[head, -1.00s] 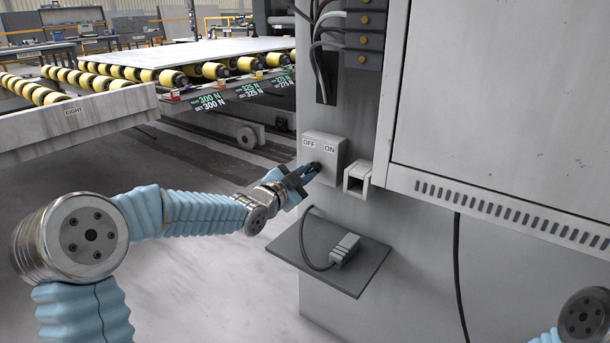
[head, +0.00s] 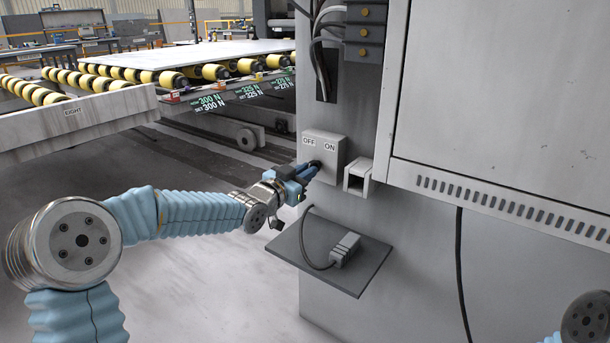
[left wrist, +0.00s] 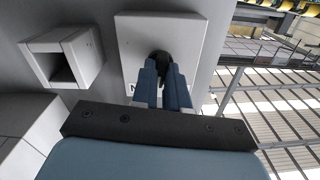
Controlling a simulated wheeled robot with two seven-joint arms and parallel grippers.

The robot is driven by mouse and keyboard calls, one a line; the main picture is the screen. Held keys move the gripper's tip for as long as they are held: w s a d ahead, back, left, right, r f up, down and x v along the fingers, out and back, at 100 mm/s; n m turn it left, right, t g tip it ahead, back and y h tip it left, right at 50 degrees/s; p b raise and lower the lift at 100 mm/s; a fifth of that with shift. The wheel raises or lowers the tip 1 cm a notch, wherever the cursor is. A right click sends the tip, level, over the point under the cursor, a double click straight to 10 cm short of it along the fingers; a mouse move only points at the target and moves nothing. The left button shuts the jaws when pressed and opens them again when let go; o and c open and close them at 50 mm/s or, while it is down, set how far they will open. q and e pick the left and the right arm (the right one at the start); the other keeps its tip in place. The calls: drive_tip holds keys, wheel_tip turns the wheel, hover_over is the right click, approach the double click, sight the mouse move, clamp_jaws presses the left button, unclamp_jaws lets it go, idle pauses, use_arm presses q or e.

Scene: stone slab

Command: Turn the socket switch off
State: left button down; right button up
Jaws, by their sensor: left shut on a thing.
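The switch box (head: 331,146), a light grey box labelled OFF on the left and ON on the right, is mounted on the machine's grey column. My left gripper (head: 312,167) is at the lower front of the box, its blue fingers shut on the dark switch knob. In the left wrist view the two fingers (left wrist: 163,88) close around the black knob (left wrist: 160,58) on the box face (left wrist: 135,30). The fingers hide most of the knob, so I cannot tell its setting. Of my right arm only a joint shows at the lower right; its gripper is out of view.
An open square holder (head: 357,177) sticks out right of the box. Below is a dark shelf (head: 318,275) with a corded grey plug (head: 345,247) on it. A large cabinet (head: 500,110) stands at the right, a roller conveyor (head: 120,80) behind at the left.

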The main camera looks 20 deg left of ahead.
use_arm(q)
drive_tip(key=shift+n+p, duration=0.6)
drive_tip(key=shift+n, duration=4.3)
drive_tip(key=c, duration=1.1)
unclamp_jaws()
drive_tip(key=shift+c, duration=0.2)
drive_tip(key=shift+s, duration=0.1)
drive_tip(key=v, duration=1.3)
drive_tip(key=shift+s, duration=0.35)
